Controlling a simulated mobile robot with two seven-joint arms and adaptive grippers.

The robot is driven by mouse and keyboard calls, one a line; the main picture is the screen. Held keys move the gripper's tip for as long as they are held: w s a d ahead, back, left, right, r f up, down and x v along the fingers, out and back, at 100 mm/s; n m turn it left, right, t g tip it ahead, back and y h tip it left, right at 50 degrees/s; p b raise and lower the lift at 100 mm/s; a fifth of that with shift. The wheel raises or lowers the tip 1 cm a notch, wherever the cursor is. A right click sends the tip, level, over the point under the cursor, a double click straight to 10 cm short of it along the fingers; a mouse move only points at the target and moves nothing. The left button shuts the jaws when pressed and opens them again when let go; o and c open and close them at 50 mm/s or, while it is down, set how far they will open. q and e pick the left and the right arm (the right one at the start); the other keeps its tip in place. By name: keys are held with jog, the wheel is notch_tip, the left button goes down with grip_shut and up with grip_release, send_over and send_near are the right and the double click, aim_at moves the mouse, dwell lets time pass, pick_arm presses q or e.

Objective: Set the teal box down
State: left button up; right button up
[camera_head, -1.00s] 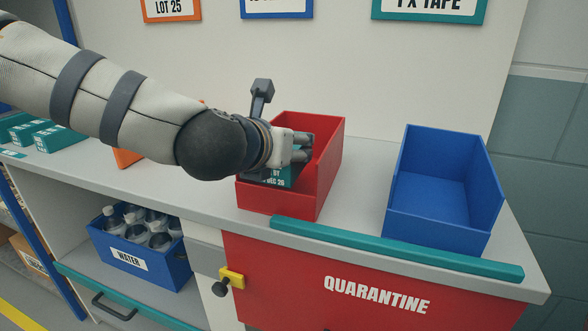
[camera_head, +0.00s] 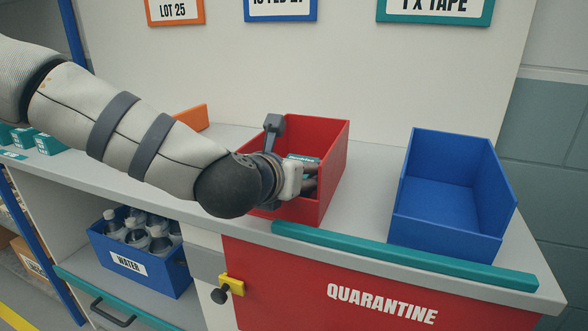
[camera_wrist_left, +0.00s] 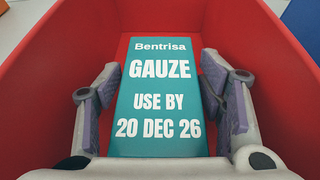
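The teal box (camera_wrist_left: 160,100), labelled Bentrisa GAUZE, USE BY 20 DEC 26, is inside the red bin (camera_wrist_left: 45,75), label towards the wrist camera. In the head view only a small part of the box (camera_head: 303,158) shows behind my left gripper (camera_head: 308,182), inside the red bin (camera_head: 330,160). In the left wrist view the fingers of my left gripper (camera_wrist_left: 160,95) are spread on both sides of the box, with a narrow gap beside each fingertip. The bin floor under the box is mostly hidden. My right gripper is not in view.
An empty blue bin (camera_head: 450,205) stands to the right on the counter. A teal rail (camera_head: 400,255) runs along the front edge. Other teal boxes (camera_head: 45,144) and an orange bin (camera_head: 193,117) are to the left. A blue WATER crate (camera_head: 170,275) sits below.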

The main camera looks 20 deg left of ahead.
pick_arm(q)
jog(key=shift+r, duration=0.25)
jog(key=p+v, duration=0.2)
jog(key=v, duration=1)
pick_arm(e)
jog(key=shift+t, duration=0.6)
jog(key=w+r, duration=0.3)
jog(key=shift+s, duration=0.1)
